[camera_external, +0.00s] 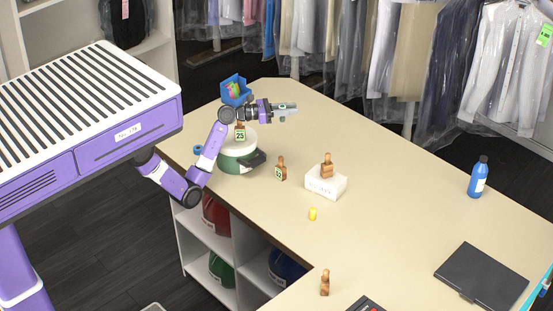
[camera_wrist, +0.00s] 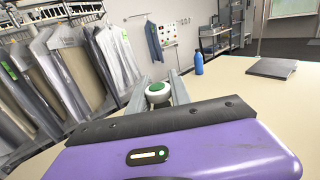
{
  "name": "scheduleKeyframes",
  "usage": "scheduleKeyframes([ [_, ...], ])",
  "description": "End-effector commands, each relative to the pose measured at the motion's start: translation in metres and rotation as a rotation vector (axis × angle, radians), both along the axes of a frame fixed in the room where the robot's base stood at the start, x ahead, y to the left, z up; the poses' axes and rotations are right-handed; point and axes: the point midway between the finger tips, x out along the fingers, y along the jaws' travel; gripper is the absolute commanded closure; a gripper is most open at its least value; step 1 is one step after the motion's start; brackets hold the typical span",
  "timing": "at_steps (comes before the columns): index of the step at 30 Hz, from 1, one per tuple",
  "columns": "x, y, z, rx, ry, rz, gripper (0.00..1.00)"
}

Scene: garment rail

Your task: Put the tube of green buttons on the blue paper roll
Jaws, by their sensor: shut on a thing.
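My gripper (camera_external: 286,110) reaches out over the counter at its far left part, a little above the top. It is shut on a small round white thing with a green top (camera_wrist: 158,92), which appears to be the tube of green buttons. In the wrist view it sits between the two grey fingers, seen from its end. In the outside view only a small pale part of it shows under the fingers. A small blue roll-like thing (camera_external: 198,150) stands at the counter's left edge, close to my arm. It may be the blue paper roll; it is too small to be sure.
Wooden stamps (camera_external: 281,170), a white box (camera_external: 325,184), a yellow cylinder (camera_external: 312,214), a blue bottle (camera_external: 478,178) and a black pad (camera_external: 482,277) are spread out. The counter's middle right is clear.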

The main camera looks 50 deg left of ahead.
Motion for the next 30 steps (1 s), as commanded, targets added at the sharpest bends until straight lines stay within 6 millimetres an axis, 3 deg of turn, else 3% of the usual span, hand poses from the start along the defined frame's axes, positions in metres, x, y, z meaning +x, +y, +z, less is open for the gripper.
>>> scheduleKeyframes([
  [1, -0.001, 0.028, 0.000, 0.000, -0.001, 0.046, 1.00],
  [8, -0.016, 0.141, -0.001, 0.001, 0.000, 0.241, 1.00],
  [18, -0.077, 0.295, -0.001, 0.003, 0.002, 0.539, 1.00],
  [24, -0.117, 0.355, -0.001, 0.003, 0.003, 0.674, 1.00],
  [30, -0.144, 0.388, -0.001, 0.002, 0.005, 0.755, 1.00],
])
